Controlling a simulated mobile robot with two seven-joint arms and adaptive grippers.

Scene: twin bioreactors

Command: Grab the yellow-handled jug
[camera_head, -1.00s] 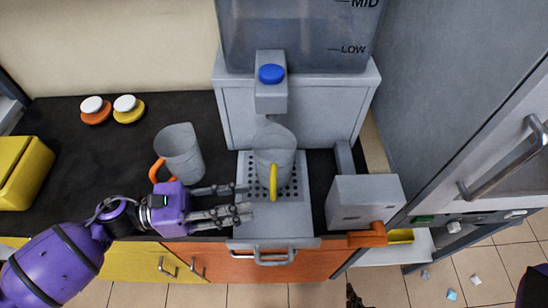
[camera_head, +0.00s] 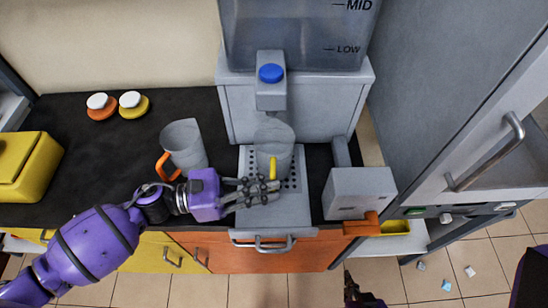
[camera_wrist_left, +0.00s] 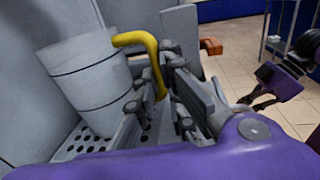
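The grey jug with the yellow handle (camera_head: 272,167) stands upright on the perforated drip tray (camera_head: 246,160) under the dispenser spout. In the left wrist view its body (camera_wrist_left: 88,80) is at the left, and its handle (camera_wrist_left: 152,62) curves down toward my fingers. My left gripper (camera_head: 277,189) reaches in from the left, its fingertips at the lower part of the handle and partly hiding it. The fingers look close together; whether they press on the handle cannot be told. My right gripper (camera_head: 360,296) is low at the bottom edge, apart from the jug, its opening unclear.
A jug with an orange handle (camera_head: 183,146) stands left of the tray, close behind my left wrist. A grey box with an orange lever (camera_head: 360,190) is at the right. The tank with a blue button (camera_head: 271,73) rises behind. A yellow box (camera_head: 22,168) sits far left.

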